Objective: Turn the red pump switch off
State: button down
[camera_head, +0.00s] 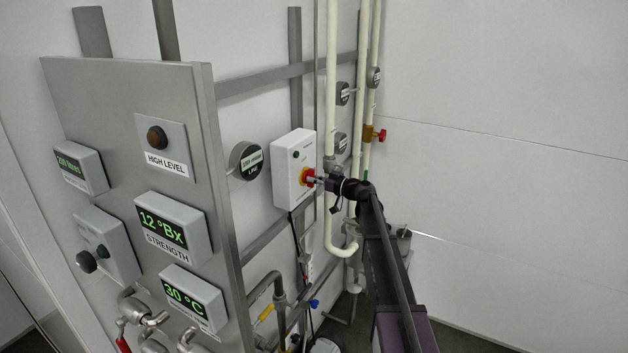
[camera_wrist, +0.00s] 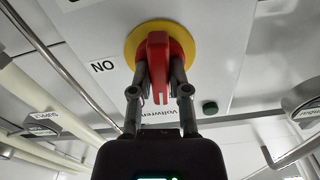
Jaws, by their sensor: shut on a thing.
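The red pump switch (camera_wrist: 158,62) is a red rotary handle on a yellow round plate (camera_wrist: 132,45), fixed to a white box (camera_head: 287,170). In the head view my gripper (camera_head: 318,181) reaches the switch from the right. In the wrist view an "ON" label (camera_wrist: 103,67) is left of the yellow plate. The handle's grip points down in that view.
A dark green button (camera_wrist: 209,108) is on the same box. Cream vertical pipes (camera_head: 331,90) stand close behind my gripper, with a red-handled valve (camera_head: 380,135). A steel panel (camera_head: 130,100) with displays stands at the left. The white wall side at the right is open.

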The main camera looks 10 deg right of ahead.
jog(key=shift+n, duration=0.9)
jog(key=c, duration=0.6)
grip_release()
jog(key=v, duration=1.2)
